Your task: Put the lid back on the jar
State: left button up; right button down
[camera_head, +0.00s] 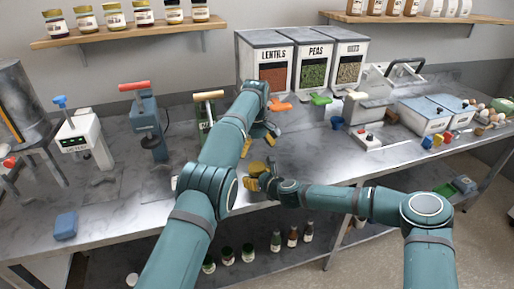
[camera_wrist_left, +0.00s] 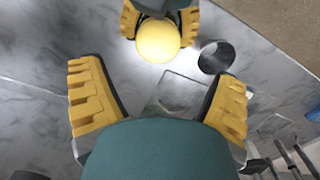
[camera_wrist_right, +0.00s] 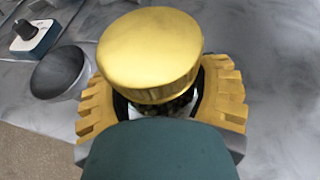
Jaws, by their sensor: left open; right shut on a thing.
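The gold round lid (camera_wrist_right: 152,50) sits at the top of the jar (camera_wrist_right: 170,110), whose glass and dark contents show only in a narrow strip beneath it. I cannot tell whether the lid is fully seated. My right gripper (camera_head: 262,174) is shut around the jar, one yellow finger on each side under the lid. In the left wrist view the lid (camera_wrist_left: 158,41) shows between the right gripper's fingers. My left gripper (camera_wrist_left: 160,88) is open and empty, apart from the lid; in the head view it is behind and above the right gripper, partly hidden by its arm.
A dark round bowl (camera_wrist_right: 60,72) stands close beside the right gripper. Lentils (camera_head: 272,65) and peas (camera_head: 314,65) bins stand at the back. A blue press (camera_head: 149,122) and a white scale (camera_head: 82,137) are left. A blue block (camera_head: 65,226) lies at front left.

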aim_at(257, 166)
pick_arm(q)
jog(key=shift+d+r+n, duration=0.2)
jog(key=shift+r+n, duration=0.25)
jog(key=shift+n, duration=0.25)
jog(key=shift+f, duration=0.1)
jog(key=shift+f, duration=3.95)
jog(key=c, duration=1.3)
jog(key=m, duration=0.9)
jog(key=shift+m, duration=0.4)
